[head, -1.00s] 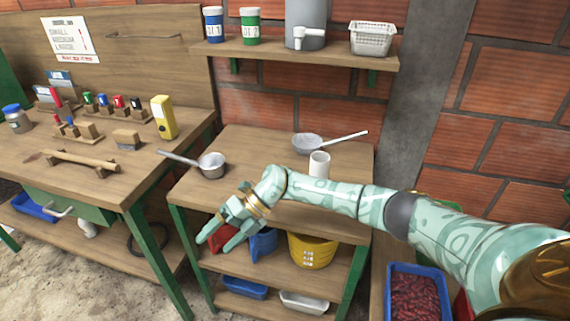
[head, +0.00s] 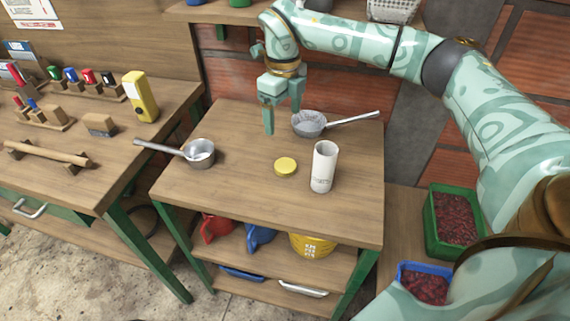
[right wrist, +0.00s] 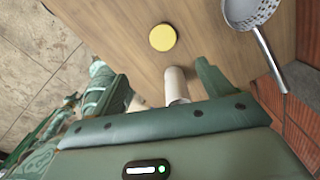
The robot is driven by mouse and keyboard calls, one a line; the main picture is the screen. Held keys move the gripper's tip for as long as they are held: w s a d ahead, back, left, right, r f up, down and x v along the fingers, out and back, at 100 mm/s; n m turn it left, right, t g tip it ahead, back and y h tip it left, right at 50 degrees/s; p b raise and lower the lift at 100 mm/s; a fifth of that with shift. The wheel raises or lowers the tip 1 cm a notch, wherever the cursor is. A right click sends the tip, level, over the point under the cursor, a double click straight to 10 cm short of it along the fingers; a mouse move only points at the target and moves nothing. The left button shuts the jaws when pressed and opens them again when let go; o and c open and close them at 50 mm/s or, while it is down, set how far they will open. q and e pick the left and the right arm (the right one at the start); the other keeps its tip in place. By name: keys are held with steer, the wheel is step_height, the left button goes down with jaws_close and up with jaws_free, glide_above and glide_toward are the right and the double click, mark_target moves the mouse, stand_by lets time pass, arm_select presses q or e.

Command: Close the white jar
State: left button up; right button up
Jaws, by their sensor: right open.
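The white jar (head: 323,170) stands upright and open on the small wooden table, right of centre. A round yellow lid (head: 286,167) lies flat on the table just left of the jar, apart from it. My right gripper (head: 282,116) is open and empty, above the back of the table, behind the lid and jar. My left gripper is not in view.
A strainer (head: 309,124) rests at the table's back right, close to my right gripper. A small saucepan (head: 201,155) stands at the left edge, its handle sticking out. The table front (head: 260,200) is clear. A shelf (head: 225,14) hangs behind.

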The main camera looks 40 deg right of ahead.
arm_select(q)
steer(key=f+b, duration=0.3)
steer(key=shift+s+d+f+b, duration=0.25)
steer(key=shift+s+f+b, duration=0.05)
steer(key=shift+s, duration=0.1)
arm_select(e)
glide_above(285, 165)
steer(key=f, duration=1.1)
steer(key=shift+a, duration=0.25)
steer(key=f+b, duration=0.2)
steer(key=f, duration=0.3)
steer(key=shift+w+d+f+b, duration=0.1)
steer(key=shift+d+f+b, duration=0.15)
steer(key=shift+d+b, duration=0.15)
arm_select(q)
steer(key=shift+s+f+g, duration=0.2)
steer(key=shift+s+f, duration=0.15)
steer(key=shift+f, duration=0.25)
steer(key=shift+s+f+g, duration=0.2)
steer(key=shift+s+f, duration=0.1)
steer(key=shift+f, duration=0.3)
arm_select(e)
steer(key=shift+r, duration=0.1)
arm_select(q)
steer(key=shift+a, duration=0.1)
arm_select(e)
steer(key=c, duration=1.1)
steer(key=shift+r, duration=0.1)
